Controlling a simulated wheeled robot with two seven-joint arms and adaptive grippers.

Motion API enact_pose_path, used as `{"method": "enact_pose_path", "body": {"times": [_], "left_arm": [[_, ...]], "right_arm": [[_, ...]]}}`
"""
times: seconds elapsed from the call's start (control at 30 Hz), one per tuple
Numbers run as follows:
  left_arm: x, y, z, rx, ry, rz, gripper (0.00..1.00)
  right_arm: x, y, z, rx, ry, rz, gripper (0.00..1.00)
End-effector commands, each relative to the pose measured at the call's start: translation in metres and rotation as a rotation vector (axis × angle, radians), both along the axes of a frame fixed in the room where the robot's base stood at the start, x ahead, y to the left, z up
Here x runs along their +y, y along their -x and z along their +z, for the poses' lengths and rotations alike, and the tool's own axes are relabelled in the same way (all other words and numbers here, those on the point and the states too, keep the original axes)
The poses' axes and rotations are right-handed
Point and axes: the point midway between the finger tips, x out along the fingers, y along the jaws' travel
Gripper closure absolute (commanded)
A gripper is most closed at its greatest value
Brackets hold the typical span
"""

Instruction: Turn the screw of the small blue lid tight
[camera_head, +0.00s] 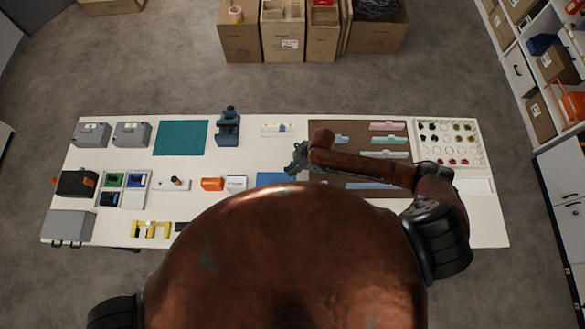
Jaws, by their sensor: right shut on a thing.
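My right arm reaches in from the right, and my right gripper (297,160) is over the middle of the white table (345,215). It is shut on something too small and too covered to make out. A flat blue piece (274,179), possibly the small blue lid, lies just below and left of the gripper. Its near side is partly hidden by my body. The gripper's tip is close to its far right edge; I cannot tell whether they touch. No screw can be made out. My left gripper is not in view.
A brown mat (322,193) with pastel pieces lies under my right arm. A white tray (485,145) of small parts is at the right. A teal mat (180,138), a blue-grey device (228,128), an orange box (211,184) and grey boxes (91,134) are to the left.

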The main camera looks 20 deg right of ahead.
Motion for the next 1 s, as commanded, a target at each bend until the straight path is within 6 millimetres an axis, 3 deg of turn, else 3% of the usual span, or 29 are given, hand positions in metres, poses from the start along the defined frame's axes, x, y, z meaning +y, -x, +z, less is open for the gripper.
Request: {"method": "enact_pose_path", "body": {"times": [0.27, 1.0], "left_arm": [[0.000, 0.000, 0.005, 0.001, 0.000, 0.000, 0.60], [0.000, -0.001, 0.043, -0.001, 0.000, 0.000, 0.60]], "right_arm": [[0.000, 0.000, 0.005, -0.001, 0.000, 0.000, 1.00], [0.000, 0.000, 0.046, -0.001, 0.000, -0.001, 1.00]]}}
